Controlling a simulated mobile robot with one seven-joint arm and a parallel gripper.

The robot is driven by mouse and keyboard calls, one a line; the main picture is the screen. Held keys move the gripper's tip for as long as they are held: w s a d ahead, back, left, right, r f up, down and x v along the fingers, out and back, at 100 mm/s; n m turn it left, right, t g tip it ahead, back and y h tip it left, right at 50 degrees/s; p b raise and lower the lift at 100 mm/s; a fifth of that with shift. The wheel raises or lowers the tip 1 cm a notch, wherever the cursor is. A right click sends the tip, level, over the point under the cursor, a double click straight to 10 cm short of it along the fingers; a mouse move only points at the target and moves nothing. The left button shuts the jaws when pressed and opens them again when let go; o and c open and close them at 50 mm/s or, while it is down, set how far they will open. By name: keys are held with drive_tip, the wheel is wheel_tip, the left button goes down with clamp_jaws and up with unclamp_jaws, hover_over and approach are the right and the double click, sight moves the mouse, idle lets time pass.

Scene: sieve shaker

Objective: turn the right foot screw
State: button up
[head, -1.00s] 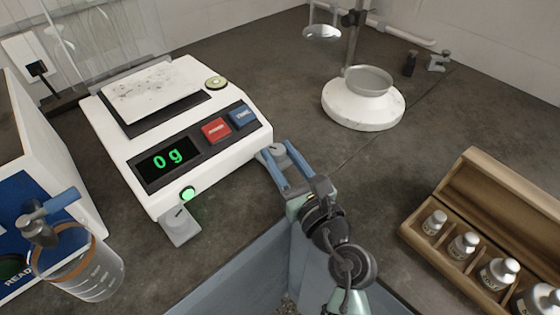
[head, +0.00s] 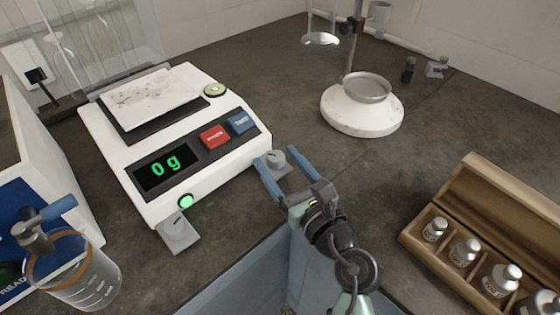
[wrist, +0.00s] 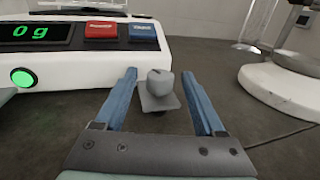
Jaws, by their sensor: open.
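The right foot screw (head: 277,160) is a grey knob on a small plate at the right front corner of the white balance (head: 215,163). It also shows in the wrist view (wrist: 159,83). My gripper (head: 286,157) is open, its blue fingers (wrist: 202,105) on either side of the knob with a gap on both sides. In the wrist view the knob stands between the fingers near their tips. The left foot screw (head: 178,231) is at the balance's near left corner. The display reads 0 g.
A wooden weight box (head: 478,222) with several bottles lies at the right. A white round-based stand (head: 362,112) is behind. A glass jar (head: 80,270) stands at the near left. Bare bench lies between stand and box.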

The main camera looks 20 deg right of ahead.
drive_tip(key=s+d, duration=0.1)
drive_tip(key=s, duration=1.2)
drive_tip(key=shift+p, duration=0.35)
